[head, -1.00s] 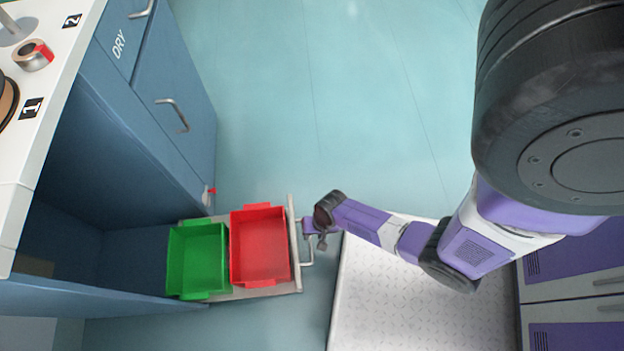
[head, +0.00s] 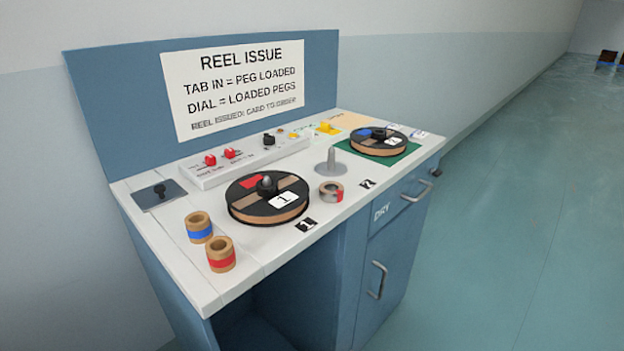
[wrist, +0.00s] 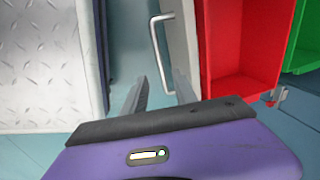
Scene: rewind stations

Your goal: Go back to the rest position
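My gripper (wrist: 160,88) shows only in the wrist view. Its two grey fingers stand apart with nothing gripped between them. A pale U-shaped handle (wrist: 156,38) on a grey drawer front (wrist: 182,40) lies just beyond the fingertips; its lower end appears in line with the gap. I cannot tell whether a finger touches it. Behind the drawer front is a red bin (wrist: 245,45), with a green bin (wrist: 306,40) at the right edge. My arm does not show in the head view.
A ridged metal surface (wrist: 40,60) is left in the wrist view. Floor right of the bench (head: 510,230) is clear.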

